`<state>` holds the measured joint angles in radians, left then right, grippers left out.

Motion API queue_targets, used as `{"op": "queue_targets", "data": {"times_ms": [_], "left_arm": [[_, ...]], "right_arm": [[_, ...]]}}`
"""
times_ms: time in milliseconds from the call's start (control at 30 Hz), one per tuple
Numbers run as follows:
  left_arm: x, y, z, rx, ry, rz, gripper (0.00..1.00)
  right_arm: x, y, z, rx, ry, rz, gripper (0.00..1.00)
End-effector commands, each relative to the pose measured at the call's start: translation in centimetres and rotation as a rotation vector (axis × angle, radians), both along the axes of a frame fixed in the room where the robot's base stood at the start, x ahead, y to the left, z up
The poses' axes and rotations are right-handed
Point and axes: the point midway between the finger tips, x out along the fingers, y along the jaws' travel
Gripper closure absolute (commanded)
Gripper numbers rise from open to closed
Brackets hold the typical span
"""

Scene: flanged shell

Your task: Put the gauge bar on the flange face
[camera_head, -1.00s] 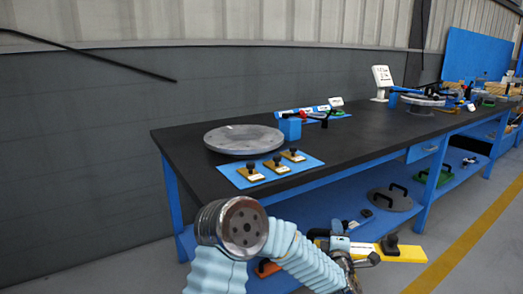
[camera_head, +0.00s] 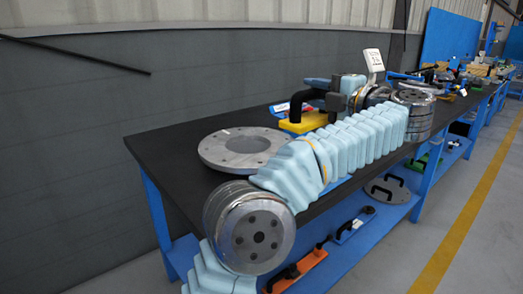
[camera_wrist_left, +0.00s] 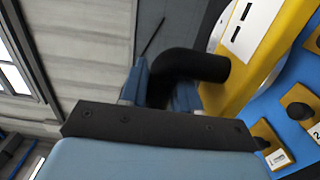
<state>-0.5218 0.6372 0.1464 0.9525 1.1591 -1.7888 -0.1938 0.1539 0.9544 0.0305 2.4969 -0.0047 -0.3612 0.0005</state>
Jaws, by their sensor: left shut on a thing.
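The gauge bar (camera_head: 301,123) is yellow with a black bent handle. My left gripper (camera_head: 317,86) is shut on the handle and holds the bar over the tabletop, behind and right of the flange. In the left wrist view the blue fingers (camera_wrist_left: 161,88) close around the black handle (camera_wrist_left: 195,65), and the yellow bar (camera_wrist_left: 258,50) extends beyond. The flange face (camera_head: 218,150) is a flat grey ring with bolt holes and a central opening, lying on the black table. My left forearm covers its right front edge. My right gripper is out of view.
The left wrist view shows a blue mat (camera_wrist_left: 270,92) with small yellow blocks (camera_wrist_left: 272,145) with black knobs beside the bar. The lower shelf holds an orange handled bar (camera_head: 305,266) and a grey handled disc (camera_head: 387,196). The table's left end (camera_head: 165,150) is clear.

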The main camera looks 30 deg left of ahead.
Motion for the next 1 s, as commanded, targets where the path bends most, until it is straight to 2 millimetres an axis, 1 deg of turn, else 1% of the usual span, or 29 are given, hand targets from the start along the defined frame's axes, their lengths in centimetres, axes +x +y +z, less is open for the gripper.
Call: {"op": "queue_targets", "data": {"times_ms": [67,167,367,433,500,600,700,867,900,1000], "left_arm": [[-0.6,0.6,0.0,0.001,-0.004,0.003,1.00],[-1.5,2.3,-1.0,0.001,-0.003,0.004,1.00],[-3.8,7.0,-3.2,0.002,-0.002,0.005,1.00],[-4.7,8.5,-4.0,0.002,-0.003,0.005,1.00],[-5.1,9.4,-5.7,0.004,-0.002,0.003,1.00],[-5.7,10.7,-7.3,0.002,-0.002,0.002,1.00],[-6.1,11.5,-8.4,0.002,-0.003,0.002,1.00],[-6.4,12.2,-9.3,0.002,-0.004,0.001,1.00],[-6.6,12.4,-9.7,0.002,-0.004,0.002,1.00],[-6.5,12.4,-11.2,0.003,-0.001,0.000,1.00]], "right_arm": [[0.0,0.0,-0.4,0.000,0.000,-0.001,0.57],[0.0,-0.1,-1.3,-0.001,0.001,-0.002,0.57],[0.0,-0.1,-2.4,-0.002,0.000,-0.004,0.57],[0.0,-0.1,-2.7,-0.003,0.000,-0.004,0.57],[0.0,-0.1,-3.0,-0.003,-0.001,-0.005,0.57],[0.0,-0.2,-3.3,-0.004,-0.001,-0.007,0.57],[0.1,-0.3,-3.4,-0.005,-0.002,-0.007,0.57],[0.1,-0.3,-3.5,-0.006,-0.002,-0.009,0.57],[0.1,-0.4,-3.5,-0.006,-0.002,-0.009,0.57],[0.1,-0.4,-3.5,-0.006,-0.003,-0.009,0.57]]}}
